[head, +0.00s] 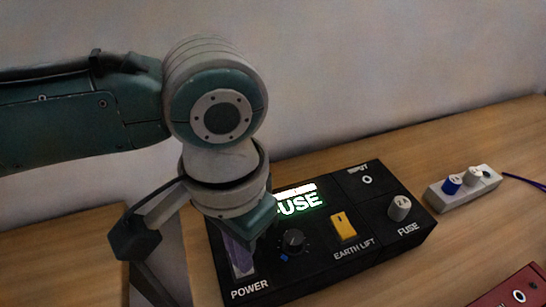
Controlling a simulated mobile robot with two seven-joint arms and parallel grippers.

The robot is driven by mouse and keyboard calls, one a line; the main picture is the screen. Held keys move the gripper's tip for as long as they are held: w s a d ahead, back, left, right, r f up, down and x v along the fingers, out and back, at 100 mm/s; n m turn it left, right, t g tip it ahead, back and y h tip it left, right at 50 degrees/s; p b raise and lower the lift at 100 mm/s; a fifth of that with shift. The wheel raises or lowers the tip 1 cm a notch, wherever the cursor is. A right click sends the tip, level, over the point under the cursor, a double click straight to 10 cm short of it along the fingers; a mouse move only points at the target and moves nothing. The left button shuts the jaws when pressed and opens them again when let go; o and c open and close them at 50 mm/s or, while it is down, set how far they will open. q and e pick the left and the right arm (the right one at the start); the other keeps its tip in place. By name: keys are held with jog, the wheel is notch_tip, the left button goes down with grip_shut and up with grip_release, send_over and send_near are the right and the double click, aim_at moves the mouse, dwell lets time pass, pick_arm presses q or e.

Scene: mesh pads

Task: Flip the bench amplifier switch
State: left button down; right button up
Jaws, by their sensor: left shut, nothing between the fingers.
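The bench amplifier, a black box (325,238), lies on the wooden bench with its control face up. Its lit display (300,203) reads FUSE in green-white letters, partly covered by my left arm. An orange EARTH LIFT switch (343,226) sits right of a black knob (292,241). A light grey FUSE cap (399,208) is at the right. The POWER label (249,289) is at the front left corner. My right gripper is out of view.
A pale block (463,187) with a blue plug and a white plug stands right of the amplifier, a purple cable (524,181) beside it. A red box (512,292) is at the lower right corner. A plain wall (400,70) rises behind the bench.

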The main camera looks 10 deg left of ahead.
pick_arm(q)
jog(key=shift+f+b, duration=0.3)
jog(key=shift+f, duration=0.25)
notch_tip(320, 180, up, 7)
jog(key=p, duration=0.8)
jog(key=shift+r+p, duration=0.1)
jog(key=shift+p, duration=0.25)
dwell(0.3)
